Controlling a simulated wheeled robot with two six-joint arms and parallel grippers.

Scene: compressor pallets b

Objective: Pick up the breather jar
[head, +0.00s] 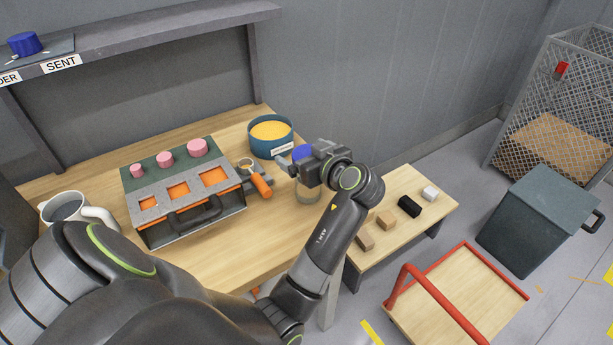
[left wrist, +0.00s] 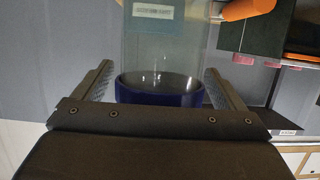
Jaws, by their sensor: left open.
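The breather jar (head: 307,193) stands on the wooden bench near its right edge. It is clear glass with a blue lid (head: 302,152), partly hidden behind my gripper. In the left wrist view, the lid (left wrist: 160,92) lies between the two fingers, with the clear jar body (left wrist: 165,45) and a white label beyond it. My left gripper (head: 292,166) is open around the jar at lid height. Gaps show between the fingers and the lid in the wrist view. My right gripper is not in view.
Left of the jar are an orange-handled tool (head: 260,184) and a blue pot of yellow contents (head: 271,138). A grey case with orange cutouts (head: 187,205) and a white jug (head: 75,212) stand farther left. A low table with small blocks (head: 430,220) is right.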

